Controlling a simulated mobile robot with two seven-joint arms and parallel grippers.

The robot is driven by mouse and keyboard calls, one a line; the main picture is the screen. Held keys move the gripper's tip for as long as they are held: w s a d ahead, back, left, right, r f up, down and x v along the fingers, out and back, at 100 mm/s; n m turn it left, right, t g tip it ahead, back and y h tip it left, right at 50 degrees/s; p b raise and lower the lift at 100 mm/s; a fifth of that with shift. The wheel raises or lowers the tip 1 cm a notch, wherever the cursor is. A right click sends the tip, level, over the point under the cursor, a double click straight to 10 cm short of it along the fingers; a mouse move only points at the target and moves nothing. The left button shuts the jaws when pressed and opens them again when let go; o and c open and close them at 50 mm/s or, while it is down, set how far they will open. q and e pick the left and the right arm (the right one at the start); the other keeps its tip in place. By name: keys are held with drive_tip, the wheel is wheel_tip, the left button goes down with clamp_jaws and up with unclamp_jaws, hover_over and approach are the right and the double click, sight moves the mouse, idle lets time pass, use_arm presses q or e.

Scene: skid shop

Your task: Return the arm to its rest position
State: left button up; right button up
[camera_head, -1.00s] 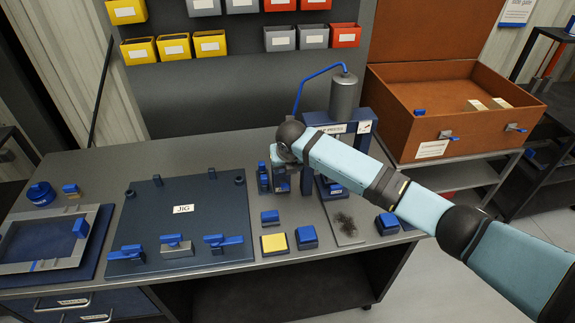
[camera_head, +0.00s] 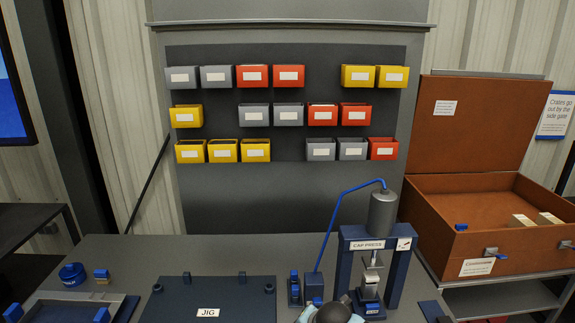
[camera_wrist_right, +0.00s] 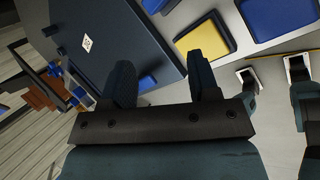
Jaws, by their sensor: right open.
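My right arm shows in the head view only as a dark round joint and a bit of light blue link at the bottom edge, in front of the cap press (camera_head: 355,245). My right gripper (camera_wrist_right: 160,78) is in the right wrist view. Its two dark fingers are apart with nothing between them. Beyond the fingers are the dark blue jig plate (camera_wrist_right: 118,30), a yellow-topped block (camera_wrist_right: 203,36) and a blue block (camera_wrist_right: 268,14). The gripper is apart from these. My left gripper is in neither view.
The jig plate's labelled part also shows at the bottom of the head view (camera_head: 235,297). A brown open case (camera_head: 425,218) stands at the right on a shelf. Several coloured bins hang on the back panel (camera_head: 290,185). The rear left of the bench (camera_head: 150,250) is clear.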

drive_tip(key=s+d+f+m+t+y, duration=0.1)
drive_tip(key=s+d+f+m, duration=0.15)
drive_tip(key=s+m, duration=0.5)
drive_tip(key=s+d+f+m+t+y, duration=0.1)
drive_tip(key=s+f+m+t, duration=0.1)
drive_tip(key=s+f+m, duration=0.35)
drive_tip(key=s+d+r+m+t+h, duration=0.1)
drive_tip(key=s+d+m, duration=0.4)
drive_tip(key=s, duration=0.3)
drive_tip(key=s+d+r+m+t+h, duration=0.1)
drive_tip(key=s+d+m, duration=0.5)
drive_tip(key=s+m, duration=0.2)
drive_tip(key=shift+s+t+p, duration=0.35)
drive_tip(key=shift+s+t, duration=0.05)
drive_tip(key=shift+s, duration=0.25)
